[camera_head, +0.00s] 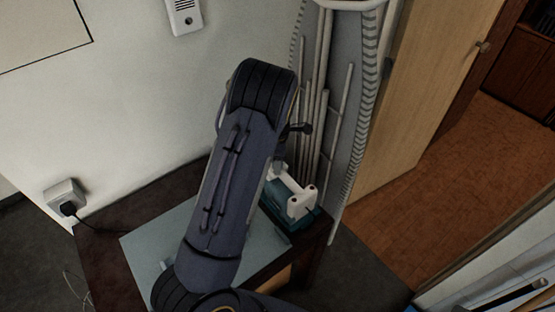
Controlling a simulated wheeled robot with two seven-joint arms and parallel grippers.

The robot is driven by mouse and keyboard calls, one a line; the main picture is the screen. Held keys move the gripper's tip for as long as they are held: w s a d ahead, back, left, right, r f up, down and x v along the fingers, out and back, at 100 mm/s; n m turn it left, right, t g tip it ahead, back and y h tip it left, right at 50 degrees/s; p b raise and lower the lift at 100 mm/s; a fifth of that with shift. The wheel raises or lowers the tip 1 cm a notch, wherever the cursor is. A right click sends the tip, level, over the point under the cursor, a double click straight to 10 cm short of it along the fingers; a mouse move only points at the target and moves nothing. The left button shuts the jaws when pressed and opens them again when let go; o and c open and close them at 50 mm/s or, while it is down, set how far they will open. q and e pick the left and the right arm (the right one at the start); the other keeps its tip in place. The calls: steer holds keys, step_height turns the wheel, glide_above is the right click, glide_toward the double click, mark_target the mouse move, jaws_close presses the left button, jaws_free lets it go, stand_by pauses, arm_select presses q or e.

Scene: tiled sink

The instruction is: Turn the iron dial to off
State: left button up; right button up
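The iron (296,202), white on top with a teal base, sits near the right edge of a low dark wooden table (110,262). The left part of the iron is hidden behind my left arm. I cannot make out its dial. My dark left arm rises from the bottom across the middle of the view, over the table. Its gripper fingers cannot be made out; a small dark part sticks out right of the arm above the iron. My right gripper is not in view.
A grey-blue sheet (150,245) covers part of the tabletop. An ironing board (362,120) stands upright behind the iron. A plug with a cord (68,208) is in the wall socket at left. An open wooden door (425,100) and clear floor (450,180) lie at right.

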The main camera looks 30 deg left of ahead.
arm_select(q)
steer(key=shift+r, duration=0.1)
step_height(320, 180, up, 8)
steer(key=shift+f+b, duration=0.15)
steer(key=shift+b, duration=0.35)
steer(key=m, duration=0.2)
steer(key=m+b, duration=0.1)
steer(key=m, duration=0.1)
steer(key=shift+s+f+m, duration=0.15)
steer(key=shift+f+m, duration=0.25)
steer(key=m, duration=0.3)
steer(key=shift+f+m+b, duration=0.1)
steer(key=shift+m+b, duration=0.2)
steer(key=shift+m, duration=0.1)
steer(key=m, duration=0.6)
steer(key=shift+s+b, duration=0.1)
steer(key=shift+b, duration=0.3)
steer(key=m, duration=0.2)
steer(key=r+m, duration=0.1)
steer(key=m, duration=0.2)
steer(key=shift+f+m, duration=0.2)
steer(key=shift+m, duration=0.3)
step_height(320, 180, down, 7)
steer(key=shift+f, duration=0.2)
